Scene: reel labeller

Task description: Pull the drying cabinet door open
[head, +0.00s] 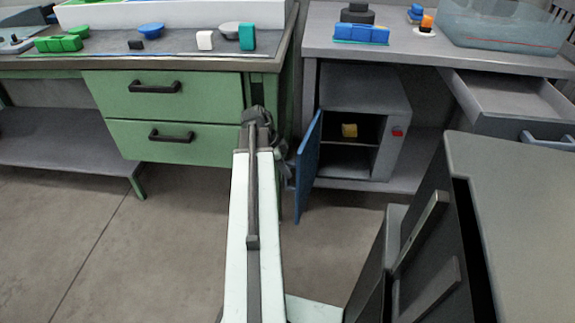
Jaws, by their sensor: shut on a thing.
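The drying cabinet (366,93) is a grey box on the lower shelf under the grey bench. Its blue door (308,168) stands swung out at the cabinet's left side, so the inside shows. My gripper (284,165) is at the outer face of the blue door, at the far end of my white arm. It is shut on the door's handle; the handle and the fingertips are mostly hidden by my arm and the door.
A green drawer unit (182,100) with black handles stands close on the left of my arm. An open grey drawer (513,95) juts out on the right. A large dark grey box-like body (515,200) fills the right foreground. The floor (130,240) at front left is clear.

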